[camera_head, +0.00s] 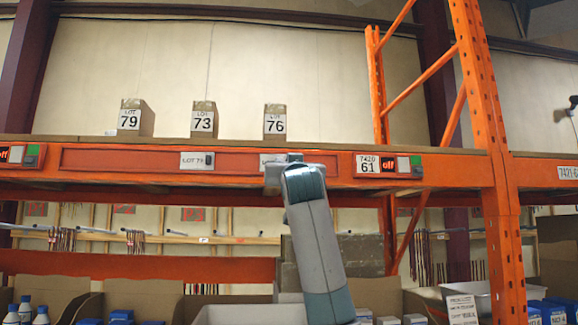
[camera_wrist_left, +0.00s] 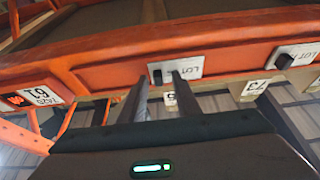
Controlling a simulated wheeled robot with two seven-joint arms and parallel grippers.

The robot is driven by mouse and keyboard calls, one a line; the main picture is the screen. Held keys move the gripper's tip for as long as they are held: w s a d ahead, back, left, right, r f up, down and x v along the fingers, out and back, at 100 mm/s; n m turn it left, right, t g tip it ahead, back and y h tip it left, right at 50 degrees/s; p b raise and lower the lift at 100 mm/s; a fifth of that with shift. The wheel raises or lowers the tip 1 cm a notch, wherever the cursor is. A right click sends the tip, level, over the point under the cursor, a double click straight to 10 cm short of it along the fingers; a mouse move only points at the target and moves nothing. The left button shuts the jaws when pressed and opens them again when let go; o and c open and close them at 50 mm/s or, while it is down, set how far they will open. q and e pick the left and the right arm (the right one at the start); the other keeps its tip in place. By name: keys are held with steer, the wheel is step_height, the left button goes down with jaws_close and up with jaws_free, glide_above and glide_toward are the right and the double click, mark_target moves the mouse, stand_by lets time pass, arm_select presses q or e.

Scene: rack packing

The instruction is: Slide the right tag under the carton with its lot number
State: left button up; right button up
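Three cartons stand on the shelf in the head view, labelled LOT 79 (camera_head: 145,121), LOT 73 (camera_head: 203,120) and LOT 76 (camera_head: 274,121). One white tag (camera_head: 197,161) sits on the orange rail below the LOT 73 carton; its digits are too blurred to be sure of. The right tag (camera_head: 268,159) is below the LOT 76 carton, its number hidden by my left gripper (camera_head: 290,160). In the left wrist view, turned upside down, my left gripper (camera_wrist_left: 160,76) is open, its fingertips either side of the right tag's dark knob (camera_wrist_left: 157,76). Contact cannot be told. My right gripper is not visible.
An orange upright (camera_head: 480,130) stands right of the tags. A location display marked 61 (camera_head: 367,166) is fixed on the rail just right of my gripper. Brown bins (camera_head: 140,297) with goods fill the lower level. The rail between the tags is clear.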

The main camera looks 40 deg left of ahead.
arm_select(q)
steer(key=shift+d+f, duration=0.1)
steer(key=shift+d, duration=0.05)
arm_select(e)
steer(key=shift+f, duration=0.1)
